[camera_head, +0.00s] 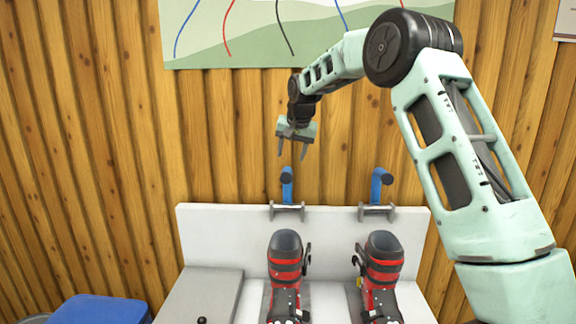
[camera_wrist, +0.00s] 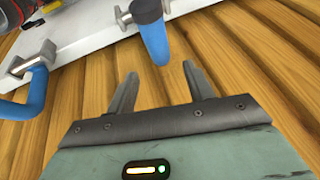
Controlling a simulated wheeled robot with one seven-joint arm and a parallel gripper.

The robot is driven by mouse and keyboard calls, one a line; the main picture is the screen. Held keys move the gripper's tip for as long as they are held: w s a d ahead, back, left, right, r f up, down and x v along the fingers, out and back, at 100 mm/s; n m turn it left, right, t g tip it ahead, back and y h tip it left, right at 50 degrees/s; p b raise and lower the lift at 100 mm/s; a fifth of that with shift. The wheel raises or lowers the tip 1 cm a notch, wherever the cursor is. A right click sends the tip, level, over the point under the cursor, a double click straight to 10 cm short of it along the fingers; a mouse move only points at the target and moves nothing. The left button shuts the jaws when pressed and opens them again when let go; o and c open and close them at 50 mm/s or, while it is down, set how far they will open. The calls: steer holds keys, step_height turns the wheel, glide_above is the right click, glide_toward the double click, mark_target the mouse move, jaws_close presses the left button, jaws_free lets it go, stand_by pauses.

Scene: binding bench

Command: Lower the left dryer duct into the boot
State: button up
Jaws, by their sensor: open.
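The left dryer duct (camera_head: 287,186) is a blue tube with a dark end, standing raised at a metal bracket on the white back panel. The left boot (camera_head: 286,272), black and red, stands on the bench below and in front of it. My gripper (camera_head: 293,156) is open and empty, above the left duct and apart from it. In the wrist view my gripper (camera_wrist: 160,82) has its fingers spread, with the blue duct (camera_wrist: 153,38) just beyond the fingertips. The inside of the boot is hidden.
A second blue duct (camera_head: 380,185) and a second boot (camera_head: 382,270) stand to the right. The white panel (camera_head: 235,235) runs behind the boots. A grey slab (camera_head: 198,296) and a blue lid (camera_head: 98,309) are at lower left. Wooden wall boards (camera_head: 130,150) stand behind.

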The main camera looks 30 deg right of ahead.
mark_target(288, 167)
steer(key=p+x, duration=0.1)
steer(key=x, duration=0.5)
steer(key=shift+w+f, duration=0.15)
steer(key=shift+f, duration=0.25)
jaws_close()
